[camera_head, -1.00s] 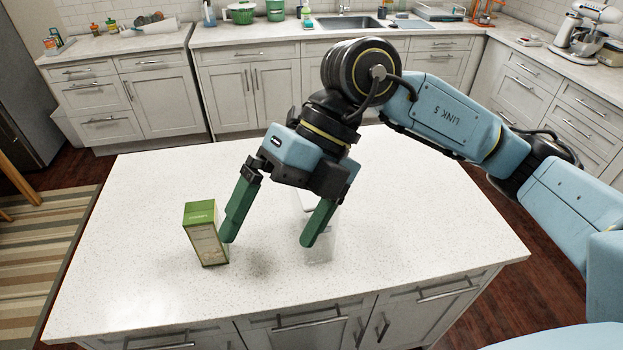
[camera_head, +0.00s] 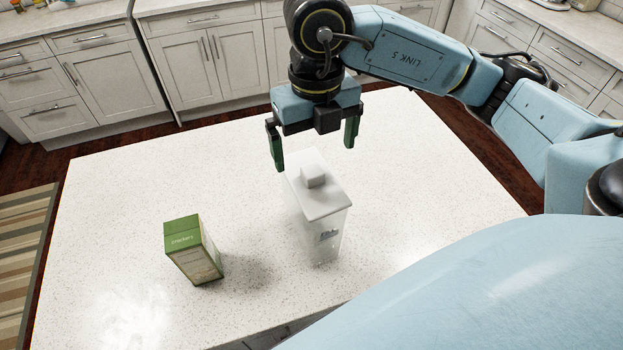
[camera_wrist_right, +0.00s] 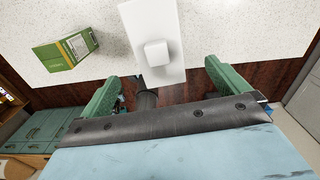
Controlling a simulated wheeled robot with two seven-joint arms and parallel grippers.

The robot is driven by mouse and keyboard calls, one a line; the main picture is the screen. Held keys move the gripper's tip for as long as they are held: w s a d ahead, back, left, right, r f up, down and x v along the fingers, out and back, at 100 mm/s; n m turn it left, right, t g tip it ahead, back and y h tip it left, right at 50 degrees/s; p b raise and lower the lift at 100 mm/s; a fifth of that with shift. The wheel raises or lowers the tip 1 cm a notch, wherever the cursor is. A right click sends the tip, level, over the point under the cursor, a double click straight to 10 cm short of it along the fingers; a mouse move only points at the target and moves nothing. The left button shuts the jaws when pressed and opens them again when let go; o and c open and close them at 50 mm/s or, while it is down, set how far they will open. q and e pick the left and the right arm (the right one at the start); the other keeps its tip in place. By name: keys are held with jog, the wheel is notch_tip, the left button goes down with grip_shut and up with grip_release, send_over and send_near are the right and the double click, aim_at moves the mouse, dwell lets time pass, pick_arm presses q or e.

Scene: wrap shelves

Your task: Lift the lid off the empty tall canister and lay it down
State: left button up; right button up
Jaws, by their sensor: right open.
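The tall clear canister (camera_head: 325,241) stands upright on the white counter. Its white lid (camera_head: 323,199), with a raised square knob (camera_head: 313,175), sits on top; the lid also shows in the right wrist view (camera_wrist_right: 141,25), with its knob (camera_wrist_right: 156,53). No contents show through the wall. My right gripper (camera_head: 313,157) is open and empty. Its green fingers point down, above and behind the lid in the head view, apart from it. In the right wrist view the knob lies ahead, between the lines of the two fingers (camera_wrist_right: 158,87). My left gripper is not in view.
A green crackers box (camera_head: 193,250) stands on the counter (camera_head: 130,205) left of the canister; it also shows in the right wrist view (camera_wrist_right: 66,50). The counter is otherwise clear, with free room on both sides.

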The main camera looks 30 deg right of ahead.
aim_at(312, 170)
jog(key=shift+f, duration=1.05)
jog(key=f, duration=0.1)
jog(key=f+p, duration=0.1)
jog(key=f, duration=0.1)
jog(key=shift+w+a+f, duration=0.1)
jog(key=shift+w+f, duration=0.2)
jog(key=shift+f, duration=0.5)
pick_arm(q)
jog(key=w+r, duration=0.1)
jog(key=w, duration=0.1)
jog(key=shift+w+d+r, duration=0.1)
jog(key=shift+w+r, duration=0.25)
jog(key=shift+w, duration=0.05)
pick_arm(e)
jog(key=c, duration=1.1)
notch_tip(312, 170, up, 10)
jog(key=shift+f+b, duration=0.15)
jog(key=shift+b, duration=0.2)
pick_arm(q)
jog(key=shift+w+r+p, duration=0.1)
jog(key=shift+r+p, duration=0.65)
jog(key=shift+p, duration=0.55)
pick_arm(e)
jog(key=shift+r, duration=1.95)
